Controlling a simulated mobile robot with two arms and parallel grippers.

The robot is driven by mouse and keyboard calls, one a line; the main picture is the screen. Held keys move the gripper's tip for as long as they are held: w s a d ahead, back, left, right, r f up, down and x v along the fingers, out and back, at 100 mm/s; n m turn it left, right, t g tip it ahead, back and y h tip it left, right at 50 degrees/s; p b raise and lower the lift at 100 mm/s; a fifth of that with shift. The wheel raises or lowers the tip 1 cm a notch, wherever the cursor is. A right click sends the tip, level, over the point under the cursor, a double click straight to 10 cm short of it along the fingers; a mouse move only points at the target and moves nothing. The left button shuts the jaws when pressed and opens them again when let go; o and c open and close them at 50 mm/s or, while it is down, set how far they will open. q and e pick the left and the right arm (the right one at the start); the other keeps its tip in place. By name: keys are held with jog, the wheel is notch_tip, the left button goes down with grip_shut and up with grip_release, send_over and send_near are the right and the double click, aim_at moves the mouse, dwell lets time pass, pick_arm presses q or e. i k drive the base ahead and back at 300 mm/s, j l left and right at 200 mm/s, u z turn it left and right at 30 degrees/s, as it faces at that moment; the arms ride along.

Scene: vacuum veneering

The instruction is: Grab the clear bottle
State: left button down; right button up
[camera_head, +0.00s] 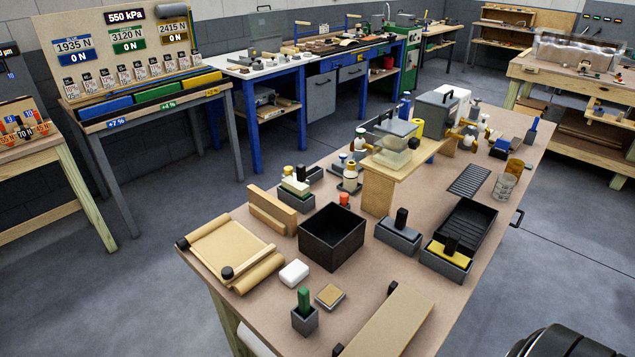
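Several small bottles stand on the long wooden workbench (405,275). Another pale bottle (360,141) stands farther back, left of the shelf. A pale bottle with a brownish cap (469,136) stands to the shelf's right. A see-through glass jar (504,187) stands near the right edge. I cannot tell for sure which one is the clear bottle. Neither of my grippers is in view.
A black open box (331,237), a white block (294,273) and a green-handled tool in a grey holder (304,312) occupy the near bench. A black tray (466,226) lies at right. A clear-sided box (393,150) sits on the shelf. Grey floor (560,250) is open at right.

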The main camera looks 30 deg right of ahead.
aim_at(351, 173)
jog(key=i+j+u, duration=0.1)
jog(key=i+j, duration=0.25)
jog(key=i+j+u, duration=0.15)
jog(key=i+j, duration=0.2)
jog(key=i, duration=0.2)
jog(key=i+j+u, duration=0.1)
jog(key=i+j, duration=0.2)
jog(key=i, duration=0.15)
jog(key=i+j+u, duration=0.1)
jog(key=i+j, duration=0.15)
jog(key=i, duration=0.2)
jog(key=i+z, duration=0.3)
jog(key=i, duration=0.25)
jog(key=i+j+z, duration=0.1)
jog(key=i+z, duration=0.2)
jog(key=i, duration=0.25)
jog(key=i+j+z, duration=0.25)
jog(key=i, duration=0.25)
jog(key=i+l+z, duration=0.15)
jog(key=z, duration=0.35)
jog(key=i+z, duration=0.35)
jog(key=z, duration=0.15)
jog(key=i+z, duration=0.25)
jog(key=z, duration=0.25)
jog(key=i+j+z, duration=0.1)
jog(key=i+z, duration=0.15)
jog(key=z, duration=0.25)
jog(key=i+j+z, duration=0.2)
jog(key=z, duration=0.25)
